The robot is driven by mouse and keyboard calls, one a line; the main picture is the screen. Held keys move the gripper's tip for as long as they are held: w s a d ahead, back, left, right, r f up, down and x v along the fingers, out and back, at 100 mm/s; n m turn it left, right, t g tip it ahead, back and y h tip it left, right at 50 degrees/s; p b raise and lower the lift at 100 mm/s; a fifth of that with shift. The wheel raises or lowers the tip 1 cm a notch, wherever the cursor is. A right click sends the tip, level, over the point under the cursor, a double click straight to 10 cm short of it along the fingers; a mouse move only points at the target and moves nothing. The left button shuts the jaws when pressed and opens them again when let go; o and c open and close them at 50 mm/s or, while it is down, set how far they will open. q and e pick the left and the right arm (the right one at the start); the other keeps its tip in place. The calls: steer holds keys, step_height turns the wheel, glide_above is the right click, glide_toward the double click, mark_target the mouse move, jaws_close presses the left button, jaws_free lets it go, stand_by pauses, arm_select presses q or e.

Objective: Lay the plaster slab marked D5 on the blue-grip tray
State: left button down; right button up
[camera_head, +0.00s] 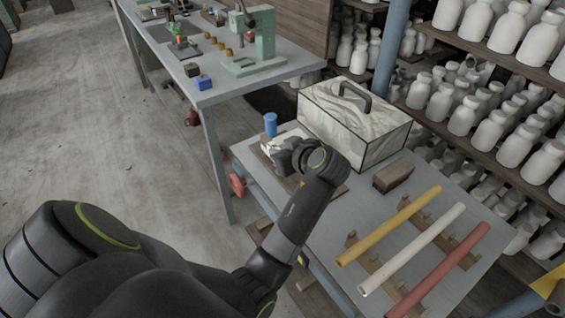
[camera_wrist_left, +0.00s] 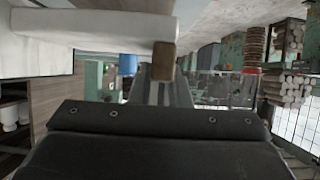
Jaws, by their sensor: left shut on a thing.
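My left gripper (camera_head: 284,154) is low over the near table's back left corner. It is shut on a white plaster slab (camera_head: 273,143), which is partly hidden behind the gripper in the head view. In the left wrist view the pale slab (camera_wrist_left: 90,28) spans the upper left, by the fingers. No D5 mark is readable. A brown tray (camera_head: 264,157) lies under the gripper, mostly covered, with an upright blue grip (camera_head: 270,124) at its back. That blue grip also shows in the left wrist view (camera_wrist_left: 127,64). I cannot tell whether the slab touches the tray. My right gripper is out of view.
A pale box with a black handle (camera_head: 354,122) stands close right of the gripper. A brown block (camera_head: 393,176) and yellow (camera_head: 390,225), white (camera_head: 411,249) and red (camera_head: 437,270) rods on wooden rests occupy the right. Shelves of white bottles (camera_head: 513,145) stand behind. Bare tabletop (camera_head: 335,222) lies in front.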

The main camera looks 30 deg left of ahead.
arm_select(q)
steer(key=shift+f, duration=1.95)
steer(key=c, duration=1.4)
jaws_free()
steer(key=shift+o, duration=0.2)
